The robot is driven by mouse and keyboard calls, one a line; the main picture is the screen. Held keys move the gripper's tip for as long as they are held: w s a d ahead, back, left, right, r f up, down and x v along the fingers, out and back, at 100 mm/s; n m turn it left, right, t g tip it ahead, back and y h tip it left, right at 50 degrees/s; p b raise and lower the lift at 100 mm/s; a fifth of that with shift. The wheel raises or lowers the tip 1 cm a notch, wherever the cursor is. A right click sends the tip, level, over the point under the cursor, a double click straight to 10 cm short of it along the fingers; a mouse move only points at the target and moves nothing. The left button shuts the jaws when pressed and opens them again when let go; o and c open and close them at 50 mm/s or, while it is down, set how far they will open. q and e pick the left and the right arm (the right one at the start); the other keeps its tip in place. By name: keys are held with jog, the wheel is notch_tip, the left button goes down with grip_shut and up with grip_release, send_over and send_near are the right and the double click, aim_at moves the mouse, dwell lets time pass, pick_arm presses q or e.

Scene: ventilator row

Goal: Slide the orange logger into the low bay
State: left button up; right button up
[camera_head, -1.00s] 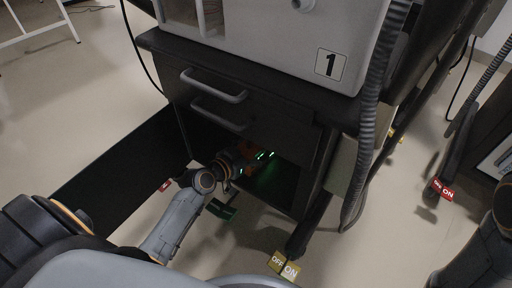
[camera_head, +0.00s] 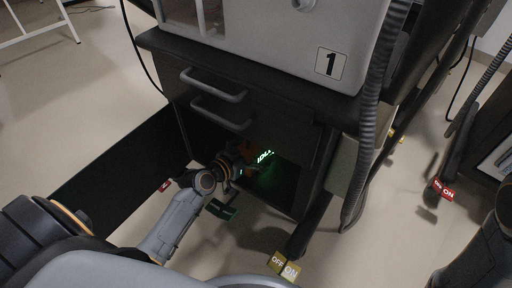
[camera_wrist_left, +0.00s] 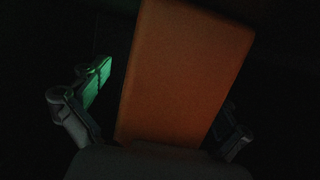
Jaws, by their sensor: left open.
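The orange logger (camera_wrist_left: 185,75) fills the middle of the left wrist view, lying between the spread fingers of my left gripper (camera_wrist_left: 165,105). In the head view the logger (camera_head: 247,148) shows only as a dim orange patch beside a lit green display, inside the dark low bay (camera_head: 285,180) under the drawers of cart 1. My left gripper (camera_head: 236,162) reaches into the bay's opening from the left. It is open, with a visible gap between the left finger and the logger; the right finger is dim. The bay's inside is mostly in shadow. My right gripper is not in view.
A dark open door panel (camera_head: 115,165) extends left of the bay. Two drawer handles (camera_head: 220,112) are above it. A caster with a yellow OFF/ON tag (camera_head: 284,264) stands in front, and a grey corrugated hose (camera_head: 367,120) hangs at the right.

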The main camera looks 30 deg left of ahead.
pick_arm(q)
jog(key=shift+s, duration=0.1)
jog(key=v, duration=1.1)
jog(key=shift+s+r, duration=0.2)
jog(key=shift+s, duration=0.15)
jog(key=shift+a, duration=0.1)
